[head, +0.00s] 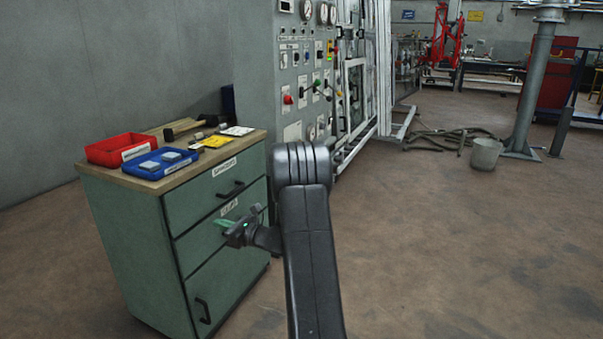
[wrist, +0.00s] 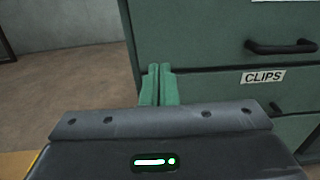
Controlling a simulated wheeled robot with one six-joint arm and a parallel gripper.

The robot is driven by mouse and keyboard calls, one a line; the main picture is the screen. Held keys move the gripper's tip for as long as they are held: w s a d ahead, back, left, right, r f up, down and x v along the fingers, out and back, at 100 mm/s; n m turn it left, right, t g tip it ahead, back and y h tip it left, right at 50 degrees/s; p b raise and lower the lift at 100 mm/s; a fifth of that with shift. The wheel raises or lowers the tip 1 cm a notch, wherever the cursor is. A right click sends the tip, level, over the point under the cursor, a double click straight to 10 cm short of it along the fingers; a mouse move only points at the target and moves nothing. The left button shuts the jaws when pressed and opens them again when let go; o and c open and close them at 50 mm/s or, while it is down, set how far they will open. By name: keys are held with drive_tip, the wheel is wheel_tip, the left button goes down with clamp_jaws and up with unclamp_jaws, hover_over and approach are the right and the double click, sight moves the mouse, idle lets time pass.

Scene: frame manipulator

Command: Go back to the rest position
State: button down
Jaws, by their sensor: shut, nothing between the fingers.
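My gripper (head: 222,224) is in front of the green drawer cabinet (head: 135,245) in the head view, level with its middle drawer. In the wrist view the two green fingers of my gripper (wrist: 160,72) are together with nothing between them. They point at the left edge of the cabinet (wrist: 200,40). I cannot tell whether the fingertips touch the cabinet. A drawer label reading CLIPS (wrist: 263,77) and a black handle (wrist: 282,47) show to the right of the fingers. The drawers appear shut.
A red bin (head: 115,149), a blue bin (head: 160,165), a hammer (head: 185,127) and a yellow item (head: 216,141) lie on the cabinet top. A grey control panel (head: 305,80) stands behind it. A bucket (head: 486,153) and hoses (head: 440,138) are farther right. The floor at right is open.

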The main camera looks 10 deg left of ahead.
sight(182, 212)
drive_tip(key=shift+a, duration=0.1)
drive_tip(key=x, duration=1.3)
drive_tip(key=shift+w+a+b, duration=0.15)
drive_tip(key=shift+a+b, duration=0.2)
drive_tip(key=shift+b, duration=0.05)
drive_tip(key=shift+d+f, duration=0.1)
